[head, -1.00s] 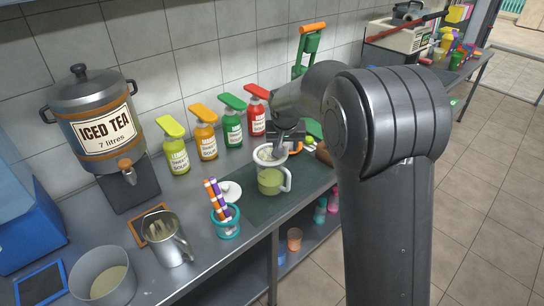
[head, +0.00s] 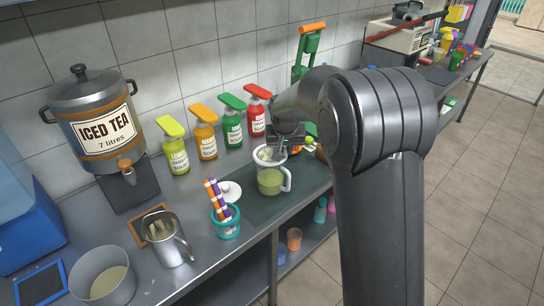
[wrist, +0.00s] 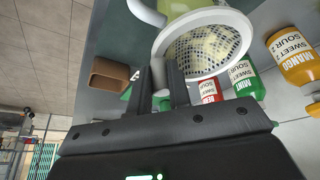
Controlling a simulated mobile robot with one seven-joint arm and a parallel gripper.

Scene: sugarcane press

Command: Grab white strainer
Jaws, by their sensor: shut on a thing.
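The white strainer (wrist: 160,42) has a round rim and a mesh bowl with pale bits in it. In the head view the strainer (head: 264,154) is at the mouth of a clear jug (head: 272,181) holding green liquid; I cannot tell whether it rests on the jug or is just above it. My gripper (wrist: 168,72) is shut on the strainer's short tab at the rim. In the head view my gripper (head: 277,148) is above the jug and partly hides the strainer's far side.
Syrup bottles, including a red one (head: 256,112), stand behind along the wall. A white lid (head: 230,191) and a teal cup of striped straws (head: 226,222) are left of the jug. A brown block (wrist: 108,75) shows in the wrist view. The dark mat (head: 293,187) is partly clear.

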